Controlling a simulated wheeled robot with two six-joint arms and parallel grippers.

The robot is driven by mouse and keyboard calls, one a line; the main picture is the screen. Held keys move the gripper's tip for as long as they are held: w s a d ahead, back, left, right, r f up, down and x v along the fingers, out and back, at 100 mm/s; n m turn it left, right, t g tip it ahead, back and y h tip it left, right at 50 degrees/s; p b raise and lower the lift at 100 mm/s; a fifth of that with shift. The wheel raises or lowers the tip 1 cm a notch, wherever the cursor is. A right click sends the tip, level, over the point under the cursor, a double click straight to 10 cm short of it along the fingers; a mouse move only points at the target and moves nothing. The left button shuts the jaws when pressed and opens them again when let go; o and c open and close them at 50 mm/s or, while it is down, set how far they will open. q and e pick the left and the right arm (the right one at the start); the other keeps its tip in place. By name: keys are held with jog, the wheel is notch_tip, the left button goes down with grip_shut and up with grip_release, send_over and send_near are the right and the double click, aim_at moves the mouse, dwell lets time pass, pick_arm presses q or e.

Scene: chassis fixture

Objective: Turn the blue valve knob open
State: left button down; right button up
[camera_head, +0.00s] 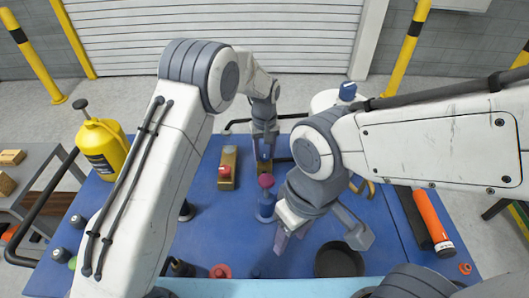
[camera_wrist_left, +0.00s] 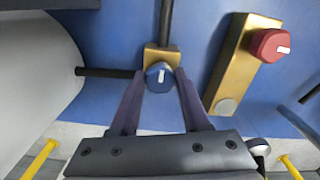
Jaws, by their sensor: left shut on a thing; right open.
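The blue valve knob (camera_wrist_left: 158,74) sits on a small brass body (camera_wrist_left: 162,54) in the left wrist view, with a white mark across its top running roughly up and down. My left gripper (camera_wrist_left: 158,82) has a finger on each side of it and is shut on it. In the head view my left gripper (camera_head: 265,155) reaches down at the back middle of the blue table, and the knob is mostly hidden there. My right gripper (camera_head: 290,237) is open and empty above the front middle of the table.
A red knob (camera_wrist_left: 270,45) on a longer brass block stands beside the blue knob. Dark pipes run from the valve body. A dark round pan (camera_head: 339,262) and an orange cylinder (camera_head: 433,220) lie to the right.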

aim_at(265, 155)
pick_arm(q)
jog(key=shift+r, duration=0.1)
dwell(0.4)
jog(key=shift+c, duration=1.9)
grip_release()
notch_tip(265, 155, up, 10)
jog(key=b, duration=0.2)
jog(key=shift+r, duration=0.2)
